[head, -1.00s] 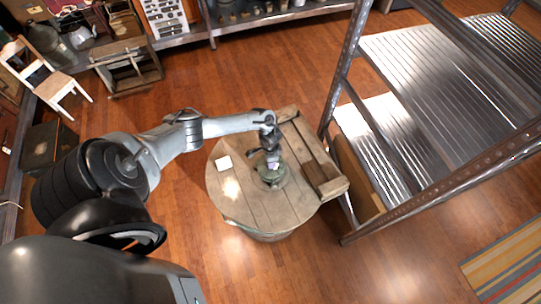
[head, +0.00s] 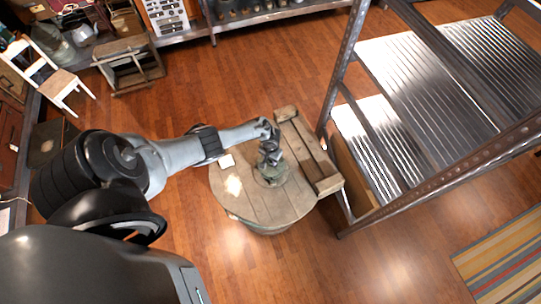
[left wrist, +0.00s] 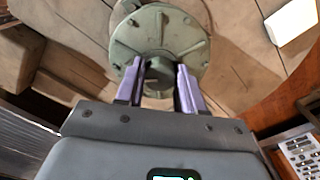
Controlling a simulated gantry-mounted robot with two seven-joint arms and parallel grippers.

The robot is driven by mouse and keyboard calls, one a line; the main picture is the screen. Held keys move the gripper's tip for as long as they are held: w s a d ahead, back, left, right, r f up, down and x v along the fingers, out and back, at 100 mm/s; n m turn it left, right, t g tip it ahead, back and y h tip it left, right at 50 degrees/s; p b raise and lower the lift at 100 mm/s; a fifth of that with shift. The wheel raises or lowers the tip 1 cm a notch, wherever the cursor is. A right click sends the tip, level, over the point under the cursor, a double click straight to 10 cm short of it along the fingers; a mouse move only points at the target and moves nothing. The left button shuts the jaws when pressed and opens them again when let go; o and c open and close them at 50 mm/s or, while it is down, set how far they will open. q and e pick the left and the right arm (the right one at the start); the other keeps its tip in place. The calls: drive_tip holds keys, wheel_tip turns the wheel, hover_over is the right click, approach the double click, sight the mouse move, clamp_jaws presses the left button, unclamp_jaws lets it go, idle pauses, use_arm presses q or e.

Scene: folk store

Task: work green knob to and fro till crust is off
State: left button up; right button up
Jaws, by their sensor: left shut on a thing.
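A round grey-green metal fitting with bolts around its flange (left wrist: 180,32) sits on a round wooden barrel-top table (head: 250,205); it also shows in the head view (head: 281,179), partly hidden by my left arm. The knob (left wrist: 158,70) stands at the fitting's middle and looks dark grey-green in the left wrist view. My left gripper (left wrist: 160,78) is shut on the knob, with one purple-grey finger on each side of it. In the head view my left gripper (head: 270,172) comes down onto the fitting from above. I cannot make out any crust clearly.
A wooden crate-like box (head: 310,155) lies along the table's right edge. A small white block (head: 227,160) lies on the table's left side. A metal shelf rack (head: 385,130) stands to the right. Wooden floor is open in front.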

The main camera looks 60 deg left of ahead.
use_arm(q)
drive_tip(key=shift+n, duration=0.3)
idle(0.4)
drive_tip(key=o, duration=1)
drive_tip(key=shift+o, duration=0.2)
drive_tip(key=shift+r, duration=0.15)
drive_tip(key=shift+r+p, duration=0.35)
drive_tip(key=shift+p, duration=0.1)
wheel_tip(320, 180, up, 10)
drive_tip(key=p, duration=0.4)
drive_tip(key=shift+p, duration=0.3)
drive_tip(key=shift+f, duration=0.1)
